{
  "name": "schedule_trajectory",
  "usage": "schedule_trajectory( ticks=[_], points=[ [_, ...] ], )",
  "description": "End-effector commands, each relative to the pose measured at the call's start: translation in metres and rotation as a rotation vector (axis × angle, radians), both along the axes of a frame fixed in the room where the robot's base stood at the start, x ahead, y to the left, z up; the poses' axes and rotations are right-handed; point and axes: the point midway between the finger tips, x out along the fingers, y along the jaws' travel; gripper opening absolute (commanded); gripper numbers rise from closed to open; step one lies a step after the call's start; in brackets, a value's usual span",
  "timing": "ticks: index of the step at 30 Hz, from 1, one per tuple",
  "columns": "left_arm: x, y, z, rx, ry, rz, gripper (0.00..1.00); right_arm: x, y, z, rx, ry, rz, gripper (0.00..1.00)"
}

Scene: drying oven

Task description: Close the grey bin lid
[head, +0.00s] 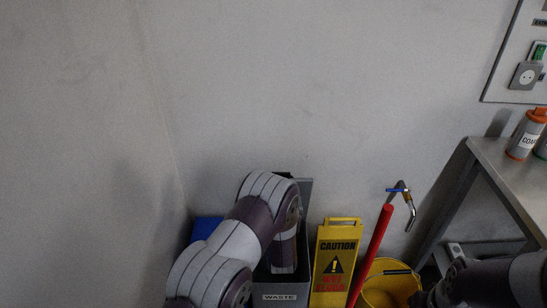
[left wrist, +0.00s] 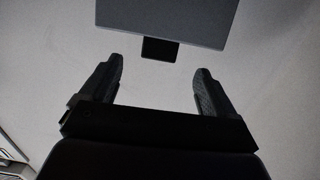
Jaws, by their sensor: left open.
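The grey bin (head: 268,288) with a WASTE label stands against the wall at the bottom of the head view, partly hidden by my left arm. Its lid (head: 306,187) stands raised behind my arm, with only part of it showing. In the left wrist view, a grey panel that looks like the lid (left wrist: 170,22) is ahead of the fingers, with a dark tab at its lower edge. My left gripper (left wrist: 158,80) is open and empty, apart from the panel. My right gripper (head: 425,297) is dark at the lower right, and its fingers cannot be made out.
A blue bin (head: 206,228) is left of the grey bin. A yellow caution sign (head: 336,262), a red handle (head: 372,250) and a yellow bucket (head: 392,285) stand close on its right. A metal table (head: 490,153) with bottles (head: 524,140) is farther right.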

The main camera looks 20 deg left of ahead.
Motion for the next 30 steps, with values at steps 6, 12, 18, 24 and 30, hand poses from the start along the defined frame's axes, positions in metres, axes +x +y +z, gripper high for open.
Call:
schedule_trajectory(
  ticks=[6,12,18,24,30],
  points=[
    [0.017,0.008,0.014,0.022,-0.07,0.01,0.89,0.0,0.0,-0.002,0.0,0.0,0.0,0.38],
    [0.066,0.022,0.012,0.02,-0.067,0.009,0.89,0.0,0.0,-0.006,0.0,0.0,0.0,0.38],
    [0.106,0.033,0.012,0.023,-0.064,0.008,0.89,0.0,0.0,-0.011,0.0,0.0,0.0,0.38],
    [0.121,0.037,0.013,0.022,-0.063,0.007,0.89,0.0,0.0,-0.012,0.0,0.0,0.0,0.38],
    [0.122,0.037,0.013,0.022,-0.062,0.006,0.89,0.0,0.0,-0.011,0.0,0.0,0.0,0.38]
  ],
)
